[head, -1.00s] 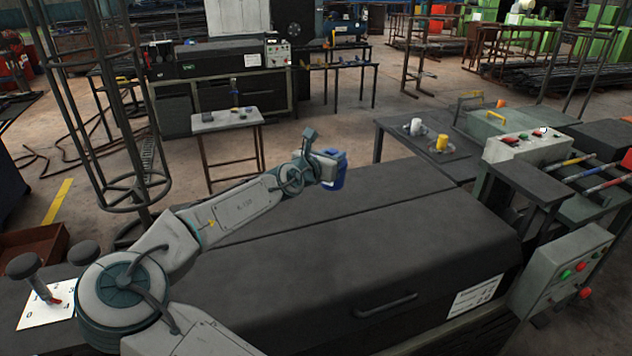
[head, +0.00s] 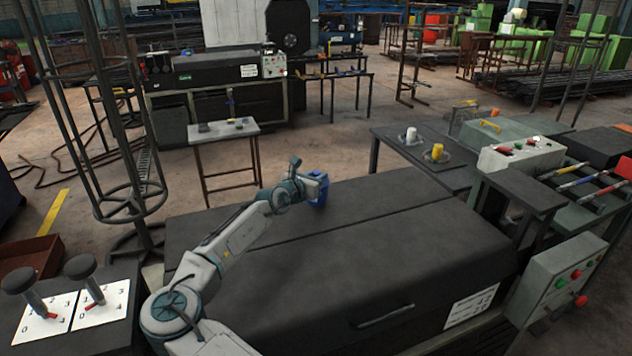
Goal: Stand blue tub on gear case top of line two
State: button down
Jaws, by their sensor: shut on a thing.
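The blue tub (head: 318,188) is in my gripper (head: 314,180) at the end of my outstretched arm. My gripper is shut on it; the fingers are small and partly hidden in this view. The tub looks upright, at the far part of the large dark machine top (head: 380,210). I cannot tell whether its base touches that surface. Which machine is line two, and which surface is its gear case top, is not marked legibly here.
Two levers (head: 88,275) on numbered white plates stand at the lower left. A dark table (head: 405,150) with white and yellow spools is behind right. A control box (head: 560,275) with buttons stands at the right. A small table (head: 222,130) is behind.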

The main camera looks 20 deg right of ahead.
jog(key=shift+f, duration=0.8)
jog(key=shift+f, duration=0.15)
jog(key=c, duration=1.2)
grip_release()
jog(key=shift+c, duration=0.2)
